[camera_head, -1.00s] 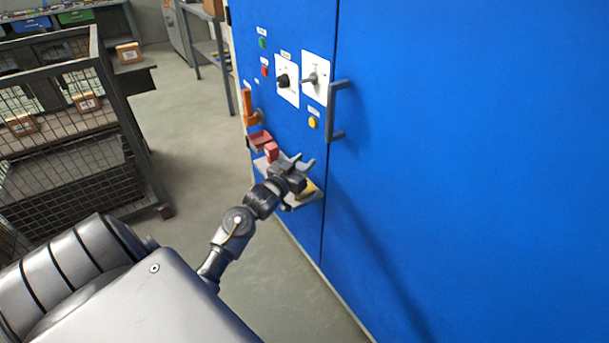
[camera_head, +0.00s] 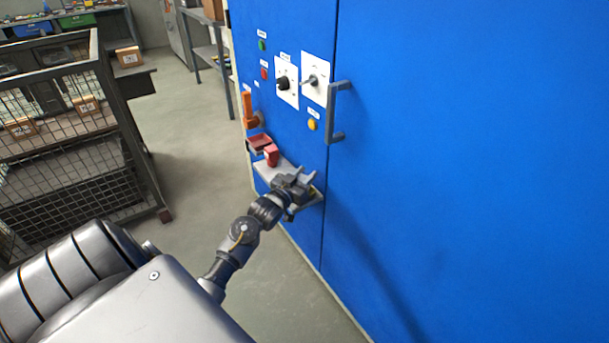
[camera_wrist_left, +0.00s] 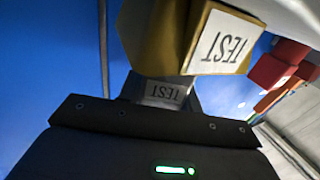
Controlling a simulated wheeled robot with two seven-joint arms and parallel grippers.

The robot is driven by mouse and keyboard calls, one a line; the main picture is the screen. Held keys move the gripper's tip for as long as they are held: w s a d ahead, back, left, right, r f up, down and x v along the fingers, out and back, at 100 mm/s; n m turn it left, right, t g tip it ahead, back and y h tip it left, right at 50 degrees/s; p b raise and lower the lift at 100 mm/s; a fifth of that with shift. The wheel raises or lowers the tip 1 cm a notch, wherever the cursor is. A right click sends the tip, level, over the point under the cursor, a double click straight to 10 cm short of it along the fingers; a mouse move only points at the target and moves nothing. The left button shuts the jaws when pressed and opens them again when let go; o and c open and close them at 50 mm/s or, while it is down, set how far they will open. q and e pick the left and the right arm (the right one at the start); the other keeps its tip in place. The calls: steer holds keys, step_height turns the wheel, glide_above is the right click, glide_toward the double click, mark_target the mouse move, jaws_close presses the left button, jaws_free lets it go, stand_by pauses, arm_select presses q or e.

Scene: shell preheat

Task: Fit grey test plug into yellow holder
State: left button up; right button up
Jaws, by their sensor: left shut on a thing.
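The grey test plug (camera_wrist_left: 163,92), with a white TEST label, is in my left gripper (camera_head: 299,181). The gripper is shut on it; in the wrist view the gripper's black body fills the bottom. The yellow holder (camera_wrist_left: 188,38), also labelled TEST, shows just beyond the plug in the wrist view. The plug overlaps the holder's lower edge there; I cannot tell whether it is touching or partly inside. In the head view the gripper is over the right end of the grey shelf (camera_head: 267,172) and hides most of the holder and plug. My right gripper is not in view.
A red block (camera_head: 271,155) and a red tray (camera_head: 259,143) are left of the gripper. The blue cabinet (camera_head: 460,150) stands close behind, with a door handle (camera_head: 333,112), knobs and an orange lever (camera_head: 248,108). A mesh cart (camera_head: 75,190) is at left; floor between is clear.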

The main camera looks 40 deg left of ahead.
arm_select(q)
steer(key=shift+f, duration=0.2)
steer(key=o, duration=1)
steer(key=shift+r, duration=0.1)
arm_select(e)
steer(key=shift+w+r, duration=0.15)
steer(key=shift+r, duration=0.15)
